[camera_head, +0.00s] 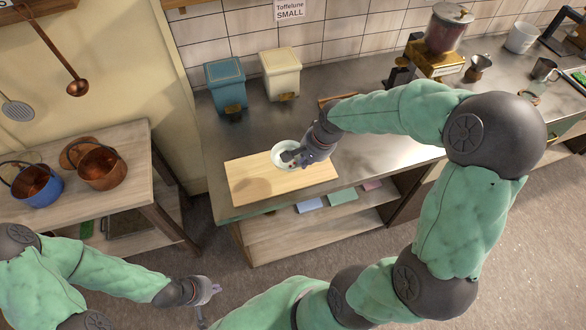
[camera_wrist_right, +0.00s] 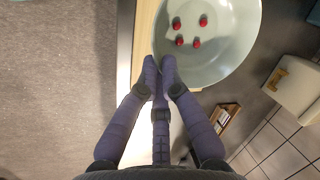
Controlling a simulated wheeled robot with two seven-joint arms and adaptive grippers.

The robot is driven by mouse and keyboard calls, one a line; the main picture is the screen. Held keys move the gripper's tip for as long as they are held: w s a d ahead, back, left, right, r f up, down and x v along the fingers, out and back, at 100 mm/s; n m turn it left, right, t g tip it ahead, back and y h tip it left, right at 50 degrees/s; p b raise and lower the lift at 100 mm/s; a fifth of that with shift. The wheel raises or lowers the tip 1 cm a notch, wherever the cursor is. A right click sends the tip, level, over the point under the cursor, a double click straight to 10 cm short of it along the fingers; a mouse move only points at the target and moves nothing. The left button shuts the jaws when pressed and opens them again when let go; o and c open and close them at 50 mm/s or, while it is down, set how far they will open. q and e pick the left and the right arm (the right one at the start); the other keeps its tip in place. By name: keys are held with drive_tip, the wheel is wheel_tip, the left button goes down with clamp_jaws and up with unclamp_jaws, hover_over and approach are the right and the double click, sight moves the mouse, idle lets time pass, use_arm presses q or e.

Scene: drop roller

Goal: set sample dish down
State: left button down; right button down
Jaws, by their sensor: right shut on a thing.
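The sample dish (camera_head: 281,155) is a pale round bowl above the wooden board (camera_head: 245,186) on the counter. In the right wrist view the dish (camera_wrist_right: 225,50) holds several small red pieces. My right gripper (camera_wrist_right: 160,64) is shut on the rim of the dish. In the head view my right gripper (camera_head: 297,156) reaches the dish from the right and covers part of it. A dark shadow lies on the board left of the dish; I cannot tell whether the dish touches the board. My left gripper (camera_head: 213,289) is low at the lower left, away from the counter; its finger opening is unclear.
A blue canister (camera_head: 226,86) and a cream canister (camera_head: 281,75) stand behind the board. A grinder (camera_head: 441,45) and cups are at the back right. Copper pots (camera_head: 98,168) sit on the left side table. The board's left part is clear.

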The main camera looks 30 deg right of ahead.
sight(296, 161)
drive_tip(key=w+f, duration=0.2)
drive_tip(key=f, duration=0.1)
drive_tip(key=w+a+f+b, duration=0.1)
drive_tip(key=w+f, duration=0.1)
drive_tip(key=shift+f, duration=0.15)
drive_tip(key=shift+s+d+b+x, duration=0.1)
drive_tip(key=shift+b+x, duration=0.15)
drive_tip(key=shift+x, duration=0.6)
drive_tip(key=shift+s+d+b+x, duration=0.15)
drive_tip(key=shift+b+x, duration=0.05)
drive_tip(key=shift+x, duration=0.7)
drive_tip(key=shift+f, duration=0.1)
drive_tip(key=shift+f, duration=0.15)
drive_tip(key=c, duration=1.4)
unclamp_jaws()
drive_tip(key=shift+c, duration=0.2)
